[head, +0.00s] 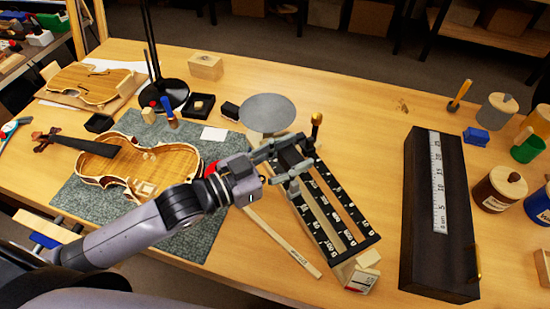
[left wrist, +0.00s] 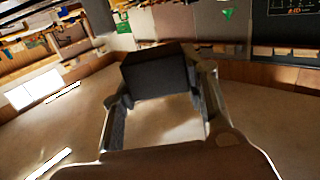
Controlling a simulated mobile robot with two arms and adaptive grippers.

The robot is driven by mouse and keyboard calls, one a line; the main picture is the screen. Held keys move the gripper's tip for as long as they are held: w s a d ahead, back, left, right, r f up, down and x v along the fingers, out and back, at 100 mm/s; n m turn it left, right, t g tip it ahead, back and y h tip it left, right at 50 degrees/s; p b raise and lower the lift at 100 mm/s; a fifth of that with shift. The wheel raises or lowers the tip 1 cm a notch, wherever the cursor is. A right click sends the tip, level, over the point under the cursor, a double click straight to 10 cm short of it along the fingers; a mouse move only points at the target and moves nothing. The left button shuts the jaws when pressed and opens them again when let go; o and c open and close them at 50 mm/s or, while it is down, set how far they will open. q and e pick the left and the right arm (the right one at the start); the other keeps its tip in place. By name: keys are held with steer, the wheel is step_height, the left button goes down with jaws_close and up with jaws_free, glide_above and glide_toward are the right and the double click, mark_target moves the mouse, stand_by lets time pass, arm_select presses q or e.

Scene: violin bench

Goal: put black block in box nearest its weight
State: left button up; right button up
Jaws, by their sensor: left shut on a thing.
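My left gripper (head: 288,160) is over the upper part of the beam scale. It is shut on a dark block, which shows in the left wrist view as the black block (left wrist: 158,73) between the two fingers. The beam scale (head: 330,212) has black beams with white numbers and a round grey pan (head: 267,112) beyond the gripper, with nothing on it. Small open black boxes stand on the bench, one (head: 198,105) by the lamp base and one (head: 99,123) near the violin neck. I cannot tell any weight marks on them. My right gripper is not in view.
An open violin body (head: 165,165) lies on a grey mat (head: 190,222) at left. A long dark case (head: 440,215) with a ruler stands at right, near several jars (head: 498,190). A wooden block (head: 205,67) is at the back. The bench between scale and case is clear.

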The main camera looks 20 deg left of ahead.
arm_select(q)
steer(key=d+m+g+h, duration=0.1)
steer(key=w+d+r+m+g+h, duration=0.1)
steer(key=d+g, duration=0.1)
steer(key=w+d+m+g+h, duration=0.1)
steer(key=d, duration=0.1)
steer(key=shift+w+r+m+g+h, duration=0.25)
steer(key=shift+r+m+g+h, duration=0.05)
steer(key=shift+m+g, duration=0.1)
